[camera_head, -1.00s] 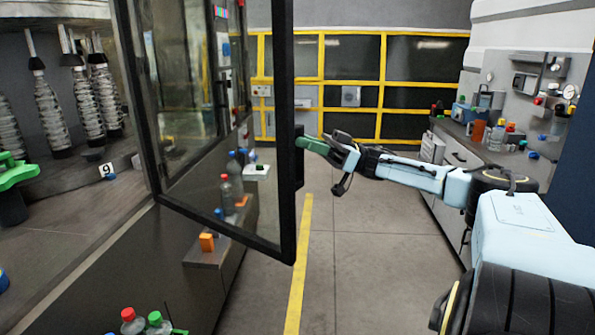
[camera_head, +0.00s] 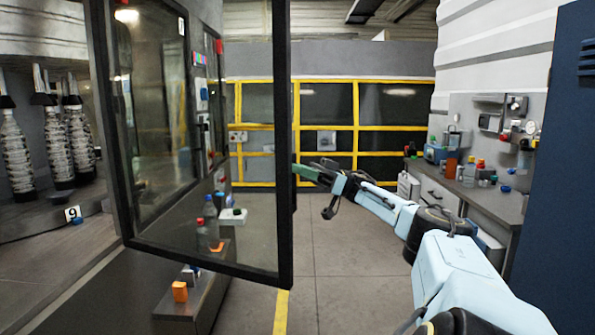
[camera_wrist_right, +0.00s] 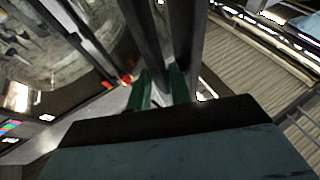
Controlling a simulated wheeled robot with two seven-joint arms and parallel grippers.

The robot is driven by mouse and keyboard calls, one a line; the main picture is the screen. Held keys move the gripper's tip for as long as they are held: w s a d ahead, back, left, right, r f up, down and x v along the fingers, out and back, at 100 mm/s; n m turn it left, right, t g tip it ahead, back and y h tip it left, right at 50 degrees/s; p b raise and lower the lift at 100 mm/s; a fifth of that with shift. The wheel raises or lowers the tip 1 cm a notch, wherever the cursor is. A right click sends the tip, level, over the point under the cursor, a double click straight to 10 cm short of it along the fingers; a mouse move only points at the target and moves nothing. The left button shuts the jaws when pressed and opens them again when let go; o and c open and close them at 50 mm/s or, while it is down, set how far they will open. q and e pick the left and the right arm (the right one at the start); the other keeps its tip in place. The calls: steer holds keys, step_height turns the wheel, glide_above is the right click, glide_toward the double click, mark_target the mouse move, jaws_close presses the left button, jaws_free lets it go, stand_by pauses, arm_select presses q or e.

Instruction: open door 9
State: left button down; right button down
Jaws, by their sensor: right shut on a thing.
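Door 9 (camera_head: 195,265) is a glass panel in a black frame, standing swung open from the machine at the left in the head view. A small "9" label (camera_head: 72,213) sits on the ledge inside. My right gripper (camera_head: 297,171) reaches in from the right, its green fingers at the door's free vertical edge. In the right wrist view, the green fingers (camera_wrist_right: 159,88) are closed around a dark upright bar at the door's edge. The exact grip on the handle is partly hidden by the frame. My left gripper is not in view.
Several silver ribbed columns (camera_head: 58,150) stand inside the opening. A low shelf (camera_head: 205,290) with bottles and an orange block (camera_head: 179,291) lies behind the door. A workbench (camera_head: 470,195) stands at the right, and a yellow-framed barrier (camera_head: 330,130) at the back. The grey floor (camera_head: 345,270) between is clear.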

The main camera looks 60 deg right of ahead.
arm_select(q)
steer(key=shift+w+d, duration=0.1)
arm_select(e)
steer(key=shift+w, duration=0.15)
steer(key=c, duration=1.6)
jaws_free()
steer(key=o, duration=0.3)
steer(key=shift+w+a+f, duration=0.1)
steer(key=shift+w+a, duration=0.15)
steer(key=shift+w, duration=0.25)
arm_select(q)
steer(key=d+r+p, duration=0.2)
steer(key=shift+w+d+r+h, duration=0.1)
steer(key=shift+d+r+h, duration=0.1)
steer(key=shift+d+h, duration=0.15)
arm_select(e)
steer(key=r, duration=1)
steer(key=shift+s+d, duration=0.2)
